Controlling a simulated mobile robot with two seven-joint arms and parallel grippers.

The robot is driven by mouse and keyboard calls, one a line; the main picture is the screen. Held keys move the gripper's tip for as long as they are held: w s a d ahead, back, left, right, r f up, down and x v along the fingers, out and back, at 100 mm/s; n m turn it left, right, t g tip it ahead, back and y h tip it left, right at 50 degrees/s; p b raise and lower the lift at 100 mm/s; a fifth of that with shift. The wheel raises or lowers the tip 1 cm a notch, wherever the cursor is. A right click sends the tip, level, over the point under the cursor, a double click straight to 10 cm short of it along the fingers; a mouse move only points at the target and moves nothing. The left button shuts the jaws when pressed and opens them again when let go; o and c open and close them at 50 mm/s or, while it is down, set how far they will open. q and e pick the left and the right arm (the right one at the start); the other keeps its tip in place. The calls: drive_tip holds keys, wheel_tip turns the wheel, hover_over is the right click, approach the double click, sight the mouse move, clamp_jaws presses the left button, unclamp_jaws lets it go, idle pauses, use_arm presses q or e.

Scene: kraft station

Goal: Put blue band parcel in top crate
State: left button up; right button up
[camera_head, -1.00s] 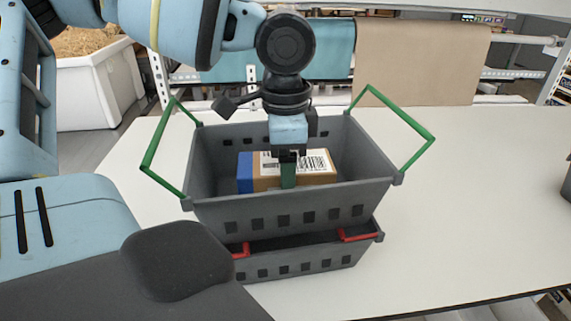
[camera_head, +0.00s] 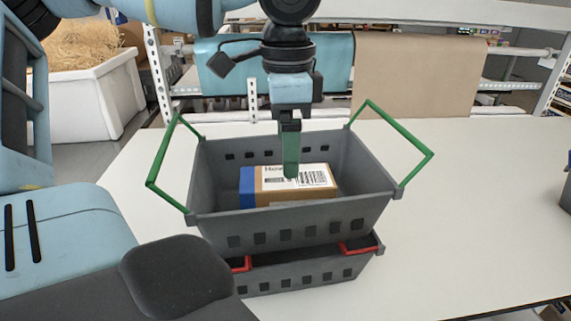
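The blue band parcel (camera_head: 312,180) is a brown box with a blue left end and a white printed label on top. It lies inside the top crate (camera_head: 300,222), a grey basket with raised green handles. My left gripper (camera_head: 291,165) hangs over the parcel. Its green-padded finger shows in front of the label, with the tip near the top face; the other finger is hidden behind it. The gripper looks apart from the parcel and open. My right gripper is not in view.
A second grey crate (camera_head: 310,274) with red handles is under the top crate. The white table (camera_head: 480,210) is clear to the right, apart from a dark object (camera_head: 566,190) at the right edge. A white bin of straw (camera_head: 95,98) stands at the back left.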

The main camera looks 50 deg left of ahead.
use_arm(q)
drive_tip(key=shift+r, duration=2.25)
